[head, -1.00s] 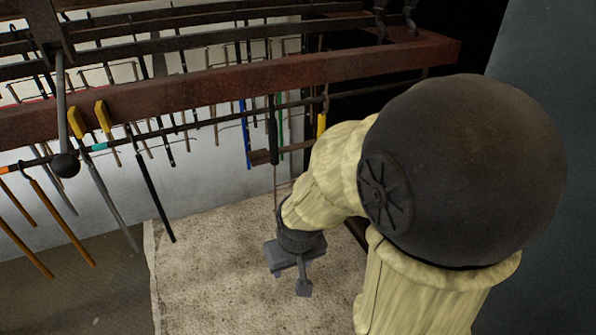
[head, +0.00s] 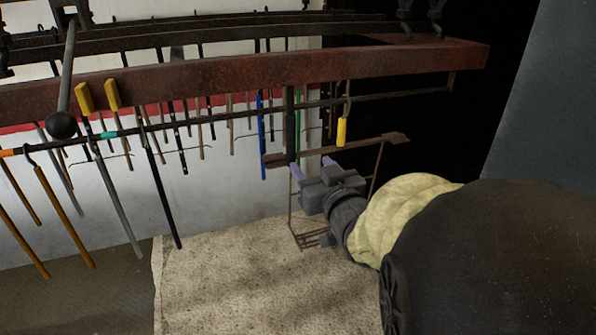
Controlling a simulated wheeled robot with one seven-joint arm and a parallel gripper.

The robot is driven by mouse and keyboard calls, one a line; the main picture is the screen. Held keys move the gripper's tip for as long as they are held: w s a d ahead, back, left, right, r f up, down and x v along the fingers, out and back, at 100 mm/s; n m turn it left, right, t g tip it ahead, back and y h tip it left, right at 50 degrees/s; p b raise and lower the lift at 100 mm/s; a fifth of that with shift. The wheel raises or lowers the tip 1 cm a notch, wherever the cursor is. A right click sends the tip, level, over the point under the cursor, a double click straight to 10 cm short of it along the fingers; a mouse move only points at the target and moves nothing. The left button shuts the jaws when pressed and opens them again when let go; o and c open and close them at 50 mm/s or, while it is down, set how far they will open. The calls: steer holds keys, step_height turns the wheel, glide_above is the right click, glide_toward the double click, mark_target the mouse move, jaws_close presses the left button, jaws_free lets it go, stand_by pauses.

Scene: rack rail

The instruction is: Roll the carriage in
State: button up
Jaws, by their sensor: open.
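A rusty red-brown beam (head: 250,72) crosses the upper picture, with dark curved rails (head: 200,38) behind it. A hanging frame, which may be the carriage, has a brown crossbar (head: 385,140), a dark upright post (head: 291,115) and thin rods down to a wire foot (head: 308,240). I cannot tell how it meets the rail. My gripper (head: 312,166) is open, its two pale purple fingertips pointing up and away at the frame, just below the crossbar and near the post. It overlaps the frame in the picture; contact cannot be told. My gripper and wrist hide part of the frame.
A grey lever with a black ball (head: 62,125) hangs at left. Several rods and tools hang from a thin bar, some with yellow handles (head: 84,97). A yellow piece (head: 342,131) hangs near the post. The speckled floor slab (head: 215,275) below is clear.

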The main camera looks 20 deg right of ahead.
mark_target(292, 141)
steer(key=shift+r, duration=0.1)
stand_by(0.3)
steer(key=w+p, duration=0.2)
steer(key=p, duration=0.2)
steer(key=w+p, duration=0.3)
steer(key=p, duration=0.2)
steer(key=w+p, duration=0.2)
steer(key=p, duration=0.3)
steer(key=shift+w+a+r, duration=0.15)
steer(key=shift+w+r, duration=0.15)
steer(key=shift+w, duration=0.1)
steer(key=shift+w+f+p, duration=0.15)
steer(key=shift+w+p, duration=0.15)
steer(key=shift+p, duration=0.1)
steer(key=shift+w+f, duration=0.2)
steer(key=shift+w, duration=1.3)
